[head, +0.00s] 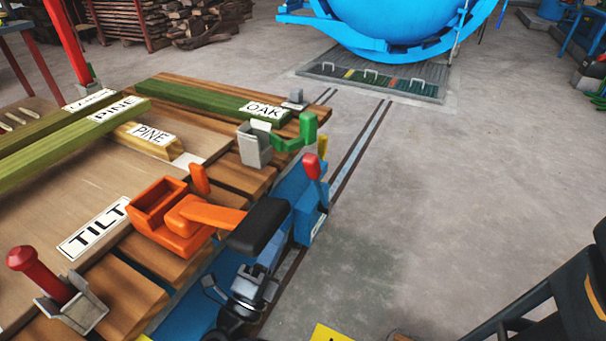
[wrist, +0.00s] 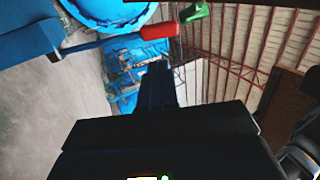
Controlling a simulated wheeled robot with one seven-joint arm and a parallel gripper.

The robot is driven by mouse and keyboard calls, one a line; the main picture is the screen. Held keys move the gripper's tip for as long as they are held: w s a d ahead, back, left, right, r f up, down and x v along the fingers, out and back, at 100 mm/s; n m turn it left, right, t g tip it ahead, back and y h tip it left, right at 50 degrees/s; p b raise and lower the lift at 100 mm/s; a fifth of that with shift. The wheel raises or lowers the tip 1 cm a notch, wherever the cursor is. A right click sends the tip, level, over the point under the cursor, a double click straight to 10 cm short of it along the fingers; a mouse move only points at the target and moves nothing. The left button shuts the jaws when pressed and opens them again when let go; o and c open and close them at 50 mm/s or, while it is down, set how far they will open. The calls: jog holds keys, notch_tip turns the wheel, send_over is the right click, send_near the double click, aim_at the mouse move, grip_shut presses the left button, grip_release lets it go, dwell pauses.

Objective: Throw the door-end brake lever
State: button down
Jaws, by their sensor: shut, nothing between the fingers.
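A lever with a red grip (head: 312,167) stands on a blue box at the side of the trolley. It shows in the wrist view as a red grip (wrist: 159,31) on a bar running left. A yellow grip (head: 322,146) stands just behind it in the head view. No readable label tells which one is the door-end brake lever. My gripper (wrist: 158,72) is dark, shut and empty. Its fingers point just below the red grip in the wrist picture, apparently apart from it. In the head view its fingertips are hard to make out.
A green handle (head: 306,131) stands close behind the red grip. An orange fitting (head: 165,215) sits on the deck near the TILT label (head: 95,228). Boards (head: 190,95) lie on the trolley. The blue autoclave (head: 400,25) is at the back.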

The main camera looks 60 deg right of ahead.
aim_at(310, 172)
jog(key=shift+s+a+f, duration=0.1)
jog(key=shift+a+f, duration=0.05)
dwell(0.3)
jog(key=x, duration=1.4)
jog(key=shift+p, duration=0.35)
jog(key=shift+p+x, duration=0.45)
jog(key=shift+x, duration=1.3)
jog(key=shift+a, duration=0.1)
